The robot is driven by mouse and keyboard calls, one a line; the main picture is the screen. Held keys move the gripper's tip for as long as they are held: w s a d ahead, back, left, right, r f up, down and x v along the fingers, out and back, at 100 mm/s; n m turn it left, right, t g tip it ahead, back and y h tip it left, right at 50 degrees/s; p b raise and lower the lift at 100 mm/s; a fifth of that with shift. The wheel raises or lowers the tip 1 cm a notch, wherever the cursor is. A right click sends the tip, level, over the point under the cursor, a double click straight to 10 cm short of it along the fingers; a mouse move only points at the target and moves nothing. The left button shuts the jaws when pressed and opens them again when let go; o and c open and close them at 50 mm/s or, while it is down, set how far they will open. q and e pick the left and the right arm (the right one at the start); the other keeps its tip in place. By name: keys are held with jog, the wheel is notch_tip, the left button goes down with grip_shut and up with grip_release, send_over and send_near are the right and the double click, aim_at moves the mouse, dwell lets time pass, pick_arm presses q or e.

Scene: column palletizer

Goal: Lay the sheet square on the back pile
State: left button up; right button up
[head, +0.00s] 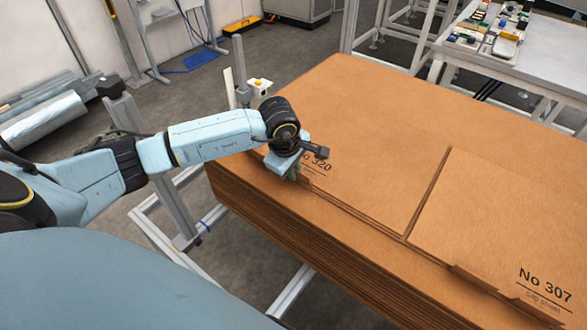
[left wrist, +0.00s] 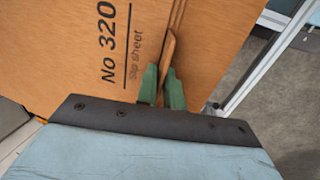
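A brown slip sheet printed "No 320" (head: 355,185) lies at the left on a wide stack of brown sheets (head: 290,230). My left gripper (head: 293,175) is at this sheet's near edge, beside the print. In the left wrist view the green fingers (left wrist: 161,72) stand on both sides of a narrow brown lip (left wrist: 167,52) at the sheet's edge and look shut on it. The "No 320" print shows left of the fingers. A second sheet, printed "No 307" (head: 500,230), lies to the right, with a narrow dark gap between the two. My right gripper is not in view.
A grey metal frame (head: 186,215) with an upright post stands left of the stack. A grey workbench (head: 545,60) with small parts is at the back right. The stack's top beyond the sheets (head: 400,100) is bare. Silver rolls lie on the floor at far left.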

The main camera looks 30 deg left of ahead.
pick_arm(q)
jog(key=o, duration=0.4)
